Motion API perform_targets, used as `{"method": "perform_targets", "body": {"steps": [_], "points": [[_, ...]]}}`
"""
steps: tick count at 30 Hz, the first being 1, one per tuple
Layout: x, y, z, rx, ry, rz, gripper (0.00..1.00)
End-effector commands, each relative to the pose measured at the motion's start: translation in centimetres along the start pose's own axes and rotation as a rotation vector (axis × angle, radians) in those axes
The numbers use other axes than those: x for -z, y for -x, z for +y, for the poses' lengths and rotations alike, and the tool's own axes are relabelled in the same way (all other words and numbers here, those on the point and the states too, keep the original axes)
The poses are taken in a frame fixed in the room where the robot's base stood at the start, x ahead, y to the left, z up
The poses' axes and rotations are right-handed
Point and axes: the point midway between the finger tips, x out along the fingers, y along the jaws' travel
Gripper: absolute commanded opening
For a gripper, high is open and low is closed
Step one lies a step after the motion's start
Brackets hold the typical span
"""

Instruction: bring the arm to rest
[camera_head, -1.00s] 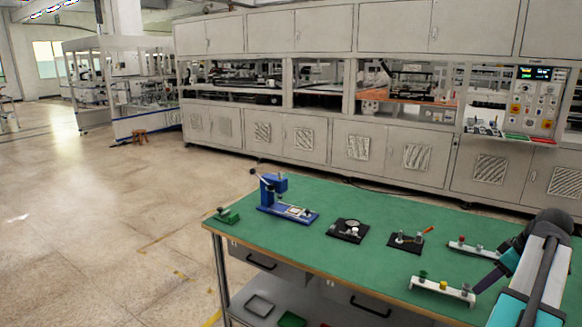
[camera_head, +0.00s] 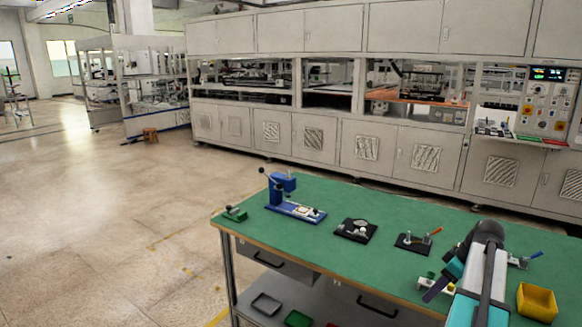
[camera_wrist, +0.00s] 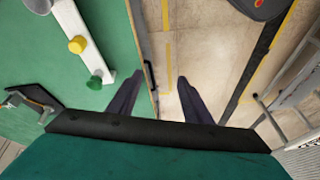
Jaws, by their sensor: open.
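My arm reaches over the right part of the green-topped workbench (camera_head: 330,255) in the head view. My gripper (camera_wrist: 157,92) shows in the wrist view as two dark fingers set apart, with nothing between them. The bench's front edge and the floor lie below the fingers. In the head view my gripper (camera_head: 433,292) shows only as a dark finger near a white strip, partly hidden by the arm. In the wrist view the white strip (camera_wrist: 88,50), with a yellow knob and a green knob, lies to the left of the fingers, apart from them in the picture.
On the bench stand a blue press (camera_head: 285,195), a small green fixture (camera_head: 234,214), a black round-topped fixture (camera_head: 355,231), a black fixture with an orange handle (camera_head: 413,244) and a yellow bin (camera_head: 537,302). Grey cabinets (camera_head: 330,140) line the back. Open floor (camera_head: 90,220) lies left.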

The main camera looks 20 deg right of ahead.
Motion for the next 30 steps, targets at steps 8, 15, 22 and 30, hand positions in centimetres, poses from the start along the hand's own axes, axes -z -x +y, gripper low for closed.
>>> {"method": "perform_targets", "body": {"steps": [8, 15, 22, 30], "points": [[4.4, -10.0, -5.5, 0.144, 0.095, -0.056, 0.45], [6.5, -18.0, -11.2, 0.251, 0.168, -0.121, 0.45], [7.1, -25.2, -17.4, 0.338, 0.213, -0.2, 0.45], [6.0, -32.5, -25.0, 0.414, 0.239, -0.313, 0.45]]}}
